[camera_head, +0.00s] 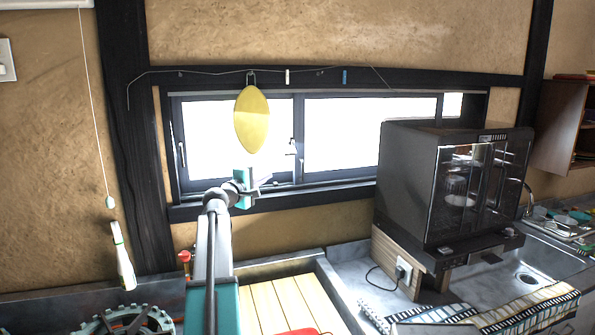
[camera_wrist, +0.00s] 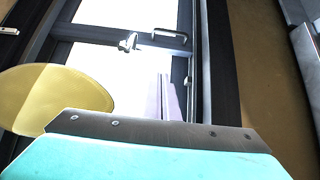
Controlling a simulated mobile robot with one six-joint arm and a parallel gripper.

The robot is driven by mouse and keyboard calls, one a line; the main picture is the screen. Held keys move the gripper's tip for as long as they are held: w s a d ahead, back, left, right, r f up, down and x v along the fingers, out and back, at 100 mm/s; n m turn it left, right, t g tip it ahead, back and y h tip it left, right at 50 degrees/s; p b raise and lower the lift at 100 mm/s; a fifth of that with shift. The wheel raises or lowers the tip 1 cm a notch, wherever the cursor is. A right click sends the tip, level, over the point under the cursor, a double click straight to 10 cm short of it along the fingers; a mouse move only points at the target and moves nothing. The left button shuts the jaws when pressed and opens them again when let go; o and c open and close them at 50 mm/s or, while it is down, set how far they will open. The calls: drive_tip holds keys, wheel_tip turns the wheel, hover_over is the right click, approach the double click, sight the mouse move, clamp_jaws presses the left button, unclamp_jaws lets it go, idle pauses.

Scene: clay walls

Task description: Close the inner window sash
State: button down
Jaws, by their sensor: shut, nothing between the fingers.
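A wide, dark-framed window with bright panes is set low in the clay wall. A dark sash stile (camera_head: 299,140) stands near its middle, with a small latch or handle (camera_head: 292,148) beside it. Another upright (camera_head: 440,106) shows near the right end, with a narrow bright strip beyond it. Which sash is the inner one I cannot tell. My gripper (camera_head: 264,181) is in front of the lower left part of the window, shut and empty. In the wrist view, its pale fingers (camera_wrist: 168,98) point at the window frame, below a metal handle (camera_wrist: 170,35) and a latch (camera_wrist: 128,42). Contact cannot be told.
A yellow oval utensil (camera_head: 252,120) hangs from a wire, close to my gripper. A black oven (camera_head: 408,185) on a wooden stand covers the window's lower right. A white pull cord (camera_head: 95,110) hangs at left. A sink (camera_head: 528,276) is at right.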

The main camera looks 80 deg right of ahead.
drive_tip(key=shift+w+a, duration=0.1)
drive_tip(key=shift+w, duration=0.15)
drive_tip(key=p, duration=0.3)
approach(294, 164)
drive_tip(key=d, duration=0.1)
drive_tip(key=w+d, duration=0.2)
drive_tip(key=shift+d+f, duration=0.1)
drive_tip(key=shift+d, duration=0.3)
drive_tip(key=shift+s+d+p, duration=0.3)
drive_tip(key=shift+s+p, duration=0.15)
drive_tip(key=shift+s, duration=0.15)
drive_tip(key=shift+s+d+p, duration=0.3)
drive_tip(key=shift+s+p, duration=0.15)
drive_tip(key=shift+s, duration=0.2)
drive_tip(key=shift+s+d+f, duration=0.1)
drive_tip(key=shift+s+d, duration=0.2)
drive_tip(key=shift+s, duration=0.35)
